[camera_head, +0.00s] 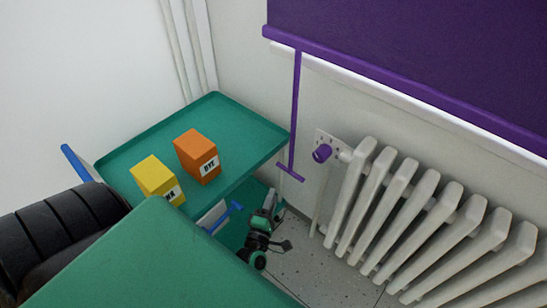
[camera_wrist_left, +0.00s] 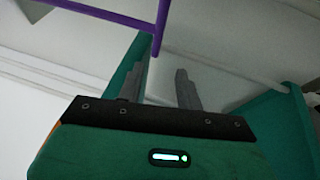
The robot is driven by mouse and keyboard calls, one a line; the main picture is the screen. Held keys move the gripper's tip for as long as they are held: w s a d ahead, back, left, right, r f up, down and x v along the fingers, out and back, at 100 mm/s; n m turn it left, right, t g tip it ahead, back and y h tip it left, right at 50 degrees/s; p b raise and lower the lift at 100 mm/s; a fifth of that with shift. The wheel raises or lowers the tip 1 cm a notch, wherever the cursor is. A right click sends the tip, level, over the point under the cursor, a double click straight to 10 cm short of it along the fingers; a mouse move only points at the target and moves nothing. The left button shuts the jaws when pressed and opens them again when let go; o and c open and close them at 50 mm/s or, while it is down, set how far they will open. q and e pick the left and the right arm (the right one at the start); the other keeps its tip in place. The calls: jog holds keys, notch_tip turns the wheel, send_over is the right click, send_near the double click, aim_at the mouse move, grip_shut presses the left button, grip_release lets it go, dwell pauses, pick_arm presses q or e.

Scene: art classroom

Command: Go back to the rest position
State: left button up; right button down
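A purple bar crosses the top of that view, beyond the fingertips. My right gripper is in neither view.
A green cart (camera_head: 235,122) carries a yellow box (camera_head: 152,176) and an orange box (camera_head: 193,153). A white radiator (camera_head: 425,220) lines the wall at right. A purple rod (camera_head: 295,110) hangs beside it. A green flat surface (camera_head: 160,262) fills the foreground. Some speckled floor (camera_head: 320,270) is clear.

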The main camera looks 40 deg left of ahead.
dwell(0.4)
